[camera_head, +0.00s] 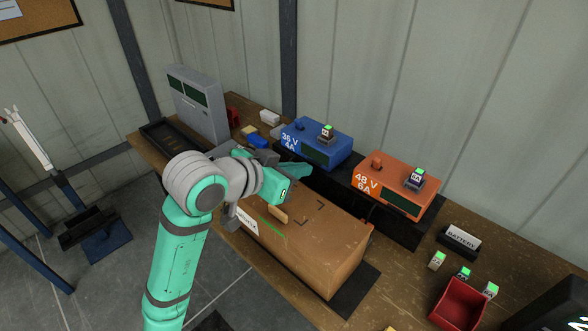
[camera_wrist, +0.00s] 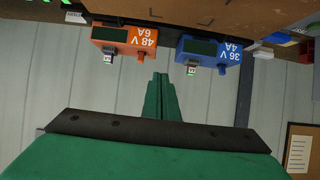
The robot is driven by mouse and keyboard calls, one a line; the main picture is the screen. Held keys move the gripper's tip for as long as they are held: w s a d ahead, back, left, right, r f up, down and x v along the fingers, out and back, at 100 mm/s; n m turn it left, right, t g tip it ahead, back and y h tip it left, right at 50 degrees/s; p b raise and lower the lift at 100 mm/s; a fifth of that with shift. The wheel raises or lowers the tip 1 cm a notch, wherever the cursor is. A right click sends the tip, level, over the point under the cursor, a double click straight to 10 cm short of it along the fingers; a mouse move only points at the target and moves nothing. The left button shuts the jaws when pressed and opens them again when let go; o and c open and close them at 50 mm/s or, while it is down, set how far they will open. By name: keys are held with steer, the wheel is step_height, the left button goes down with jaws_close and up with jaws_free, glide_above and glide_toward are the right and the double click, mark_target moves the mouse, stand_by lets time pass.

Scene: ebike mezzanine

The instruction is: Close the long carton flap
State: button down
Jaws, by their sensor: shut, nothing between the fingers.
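A long brown carton (camera_head: 325,250) stands on the bench in front of the two chargers, with black corner marks and green print on its top. Its upper face looks mostly flat; I cannot tell which edge belongs to the long flap or how far it is folded. A small tan tab (camera_head: 279,214) shows on top near my wrist. My gripper (camera_head: 303,171) is over the carton's far left part, pointing toward the chargers, and hides that part. In the wrist view its green fingers (camera_wrist: 161,80) are together and empty, with the carton (camera_wrist: 225,14) along the top edge.
A blue charger (camera_head: 325,148) and an orange charger (camera_head: 397,187) stand behind the carton, each with a small block on top. A grey cabinet (camera_head: 197,104) and black tray (camera_head: 171,140) are at left.

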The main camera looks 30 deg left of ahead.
steer(key=s+a, duration=0.3)
steer(key=s, duration=0.6)
steer(key=shift+s+a+r, duration=0.15)
steer(key=shift+s, duration=0.1)
steer(key=shift+w, duration=0.1)
